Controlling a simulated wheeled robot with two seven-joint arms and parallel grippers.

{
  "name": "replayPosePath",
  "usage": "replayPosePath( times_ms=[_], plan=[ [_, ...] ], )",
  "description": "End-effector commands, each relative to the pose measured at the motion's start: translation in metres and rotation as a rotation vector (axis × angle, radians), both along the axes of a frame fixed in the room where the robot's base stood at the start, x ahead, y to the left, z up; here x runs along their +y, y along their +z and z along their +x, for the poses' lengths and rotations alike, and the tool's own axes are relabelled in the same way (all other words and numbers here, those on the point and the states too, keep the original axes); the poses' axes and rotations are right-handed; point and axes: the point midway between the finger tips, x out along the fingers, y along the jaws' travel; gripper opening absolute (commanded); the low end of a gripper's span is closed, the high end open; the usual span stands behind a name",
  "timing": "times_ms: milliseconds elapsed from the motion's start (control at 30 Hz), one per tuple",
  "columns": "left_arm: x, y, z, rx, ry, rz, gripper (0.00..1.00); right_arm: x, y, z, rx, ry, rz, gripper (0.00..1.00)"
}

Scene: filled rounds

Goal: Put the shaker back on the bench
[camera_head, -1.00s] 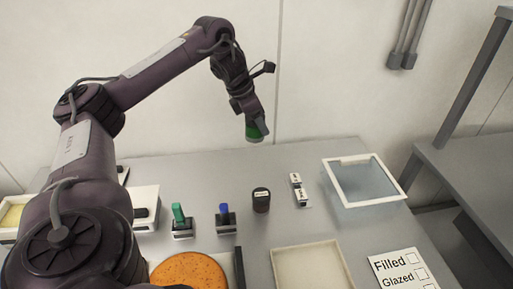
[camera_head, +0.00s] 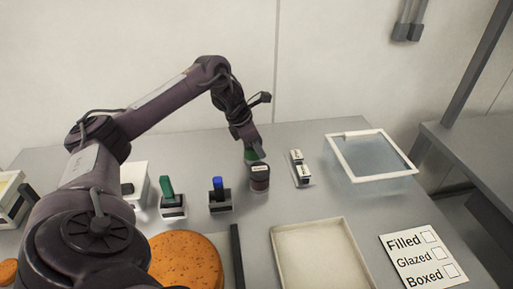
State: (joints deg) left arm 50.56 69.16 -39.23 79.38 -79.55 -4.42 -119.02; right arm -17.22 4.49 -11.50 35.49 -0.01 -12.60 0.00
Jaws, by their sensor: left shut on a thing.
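My left gripper (camera_head: 247,141) is shut on a small green thing, which looks like the shaker (camera_head: 250,155). It holds the shaker low over the bench (camera_head: 330,205), just behind a dark labelled jar (camera_head: 260,181). The shaker's lower part is hidden by the jar, so I cannot tell whether it touches the bench or the jar. My right gripper is not in view.
Two small labelled blocks (camera_head: 302,174) stand right of the jar. A green-handled stamp (camera_head: 168,190) and a blue-handled one (camera_head: 217,187) stand left. A white-rimmed clear bin (camera_head: 415,172), a beige tray (camera_head: 320,265), a checklist card (camera_head: 425,255) and an orange round (camera_head: 190,265) lie around.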

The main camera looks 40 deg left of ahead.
Motion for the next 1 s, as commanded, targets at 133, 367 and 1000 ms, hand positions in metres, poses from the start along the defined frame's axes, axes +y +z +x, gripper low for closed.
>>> replayPosePath(
  times_ms=[133, 367, 1000],
  plan=[
    [0.0, -0.008, 0.0, -0.003, 0.001, 0.001, 0.24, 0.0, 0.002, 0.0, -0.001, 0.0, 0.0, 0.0],
    [0.0, -0.008, 0.0, -0.003, 0.001, 0.001, 0.24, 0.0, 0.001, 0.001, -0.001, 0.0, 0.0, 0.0],
    [0.003, 0.001, -0.003, -0.003, 0.001, 0.001, 0.71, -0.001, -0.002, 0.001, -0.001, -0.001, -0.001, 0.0]
  ],
)
